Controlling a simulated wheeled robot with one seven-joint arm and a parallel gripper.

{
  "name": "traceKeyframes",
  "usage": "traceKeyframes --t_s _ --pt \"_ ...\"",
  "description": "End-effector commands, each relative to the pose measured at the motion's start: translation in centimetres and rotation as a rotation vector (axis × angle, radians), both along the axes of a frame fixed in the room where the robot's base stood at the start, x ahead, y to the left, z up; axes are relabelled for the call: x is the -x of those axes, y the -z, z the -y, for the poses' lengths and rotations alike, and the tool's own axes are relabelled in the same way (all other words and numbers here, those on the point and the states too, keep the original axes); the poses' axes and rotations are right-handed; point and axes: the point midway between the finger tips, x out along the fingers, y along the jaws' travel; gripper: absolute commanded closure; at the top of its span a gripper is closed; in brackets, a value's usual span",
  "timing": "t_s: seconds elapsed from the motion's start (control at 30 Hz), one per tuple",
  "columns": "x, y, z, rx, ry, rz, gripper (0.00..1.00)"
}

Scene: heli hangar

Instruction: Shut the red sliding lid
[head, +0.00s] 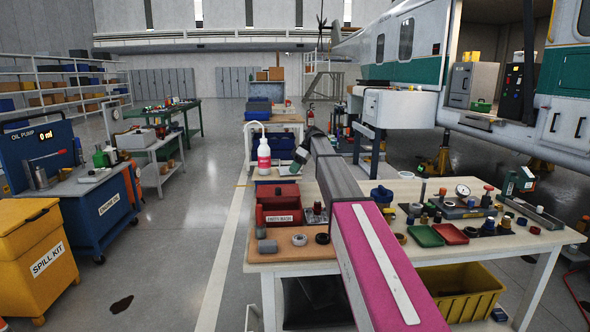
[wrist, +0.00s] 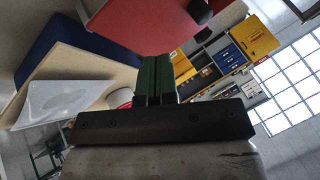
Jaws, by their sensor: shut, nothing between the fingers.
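A red box (head: 278,217) with a white label stands on the near workbench, left of my arm. Its red lid (head: 277,190) shows as a brighter panel at the back of the top, with a darker area in front of it; how far open it is is hard to tell. In the wrist view a red panel (wrist: 115,22) with a dark round knob (wrist: 196,11) fills the top, probably the lid. My gripper (head: 297,167) is shut and empty, pointing down above and behind the box's right side. Its dark green fingers (wrist: 156,82) lie together below the red panel, apparently apart from the knob.
A white bottle with a red label (head: 264,155) stands behind the box. Tape rolls (head: 300,239) and a grey cylinder (head: 267,246) lie in front. Red and green trays (head: 425,236) and several small parts crowd the bench (head: 520,238) to the right of my arm.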

Motion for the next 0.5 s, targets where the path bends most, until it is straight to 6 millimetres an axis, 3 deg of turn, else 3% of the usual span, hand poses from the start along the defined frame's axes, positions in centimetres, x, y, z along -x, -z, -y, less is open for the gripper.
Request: traceKeyframes --t_s 0.33,0.5 --pt "1.8 5.3 -3.6 0.002 0.000 -0.002 1.00" --pt "4.1 5.3 -4.7 0.001 0.000 0.000 1.00"
